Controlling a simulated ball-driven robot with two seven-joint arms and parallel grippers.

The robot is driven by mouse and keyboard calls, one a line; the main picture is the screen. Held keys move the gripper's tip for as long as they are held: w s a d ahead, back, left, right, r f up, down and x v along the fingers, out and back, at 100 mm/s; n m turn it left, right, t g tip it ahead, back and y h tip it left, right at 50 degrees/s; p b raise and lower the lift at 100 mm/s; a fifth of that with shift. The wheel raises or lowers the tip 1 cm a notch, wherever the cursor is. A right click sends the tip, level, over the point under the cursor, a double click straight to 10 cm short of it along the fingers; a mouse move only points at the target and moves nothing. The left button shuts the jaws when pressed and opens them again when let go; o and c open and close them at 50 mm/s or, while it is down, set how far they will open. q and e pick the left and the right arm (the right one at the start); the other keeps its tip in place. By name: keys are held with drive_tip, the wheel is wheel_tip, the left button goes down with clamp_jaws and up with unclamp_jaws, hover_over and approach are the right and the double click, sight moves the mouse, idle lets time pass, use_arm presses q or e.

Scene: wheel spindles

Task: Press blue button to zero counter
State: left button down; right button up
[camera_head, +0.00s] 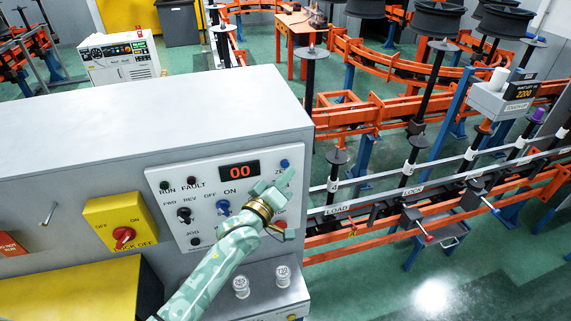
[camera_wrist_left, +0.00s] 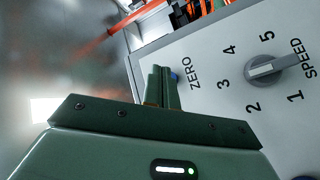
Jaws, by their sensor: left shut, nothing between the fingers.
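The blue button (camera_head: 284,163) is at the upper right corner of the white control panel (camera_head: 172,238). The red counter display (camera_head: 239,170) left of it reads 00. My left gripper (camera_head: 289,176) is shut and empty, with its tips just below the button in the head view. In the left wrist view, the shut fingers (camera_wrist_left: 161,71) partly cover the blue button (camera_wrist_left: 175,76) beside the word ZERO. I cannot tell whether the tips touch it. My right gripper is not in view.
A speed dial (camera_wrist_left: 275,68) with a grey knob is close by on the panel. A yellow lockout box (camera_head: 122,224) stands further left. Orange conveyor rails with spindles fill the right.

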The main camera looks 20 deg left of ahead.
use_arm(q)
drive_tip(key=s+d+p, duration=0.1)
drive_tip(key=s, duration=0.1)
drive_tip(key=s+d+p, duration=0.1)
drive_tip(key=s, duration=0.1)
drive_tip(key=shift+d+p, duration=0.3)
drive_tip(key=shift+d, duration=0.1)
idle(0.7)
